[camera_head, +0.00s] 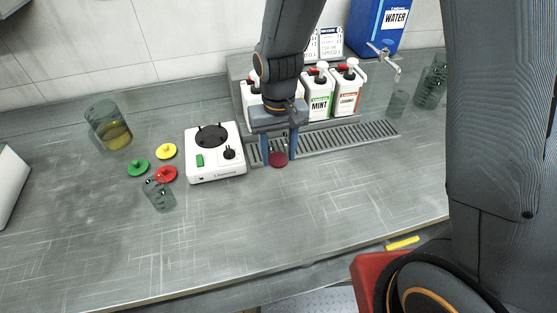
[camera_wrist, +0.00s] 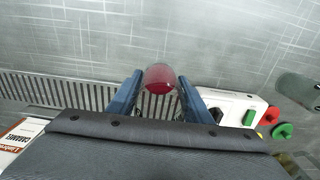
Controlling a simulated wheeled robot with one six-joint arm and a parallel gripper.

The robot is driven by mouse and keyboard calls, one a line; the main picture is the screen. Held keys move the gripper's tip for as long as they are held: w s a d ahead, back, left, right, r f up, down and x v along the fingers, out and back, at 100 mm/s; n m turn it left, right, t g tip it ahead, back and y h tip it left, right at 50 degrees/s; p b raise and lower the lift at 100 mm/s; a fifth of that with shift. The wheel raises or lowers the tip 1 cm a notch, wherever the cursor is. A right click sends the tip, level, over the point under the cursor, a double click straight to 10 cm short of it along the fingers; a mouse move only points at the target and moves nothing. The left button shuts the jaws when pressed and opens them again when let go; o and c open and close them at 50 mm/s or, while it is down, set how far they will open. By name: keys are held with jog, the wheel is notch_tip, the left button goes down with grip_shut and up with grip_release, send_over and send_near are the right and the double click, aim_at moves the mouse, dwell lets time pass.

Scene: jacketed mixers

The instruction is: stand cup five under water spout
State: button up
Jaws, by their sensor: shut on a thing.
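A small cup with dark red contents (camera_head: 278,159) is held between the two blue fingers of my gripper (camera_head: 279,150). In the wrist view the same cup (camera_wrist: 160,77) sits between the fingertips (camera_wrist: 156,92). It is over the drip grate, in front of the bottles; whether it touches the grate I cannot tell. The water spout (camera_head: 395,69) juts from the blue water tank (camera_head: 376,22), well to the right of my gripper. A clear glass (camera_head: 397,104) stands below the spout. No cup number is legible.
The drip grate (camera_head: 345,137) runs along the bottle shelf. A mint bottle (camera_head: 318,95) and a caramel bottle (camera_head: 347,90) stand behind it. Other glasses (camera_head: 431,88) stand at the right. A white hot plate (camera_head: 215,168), colored lids (camera_head: 167,151) and glasses are at the left. The front counter is clear.

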jog(key=shift+f+p, duration=0.6)
jog(key=shift+f, duration=2.4)
jog(key=shift+f, duration=0.1)
jog(key=o, duration=1)
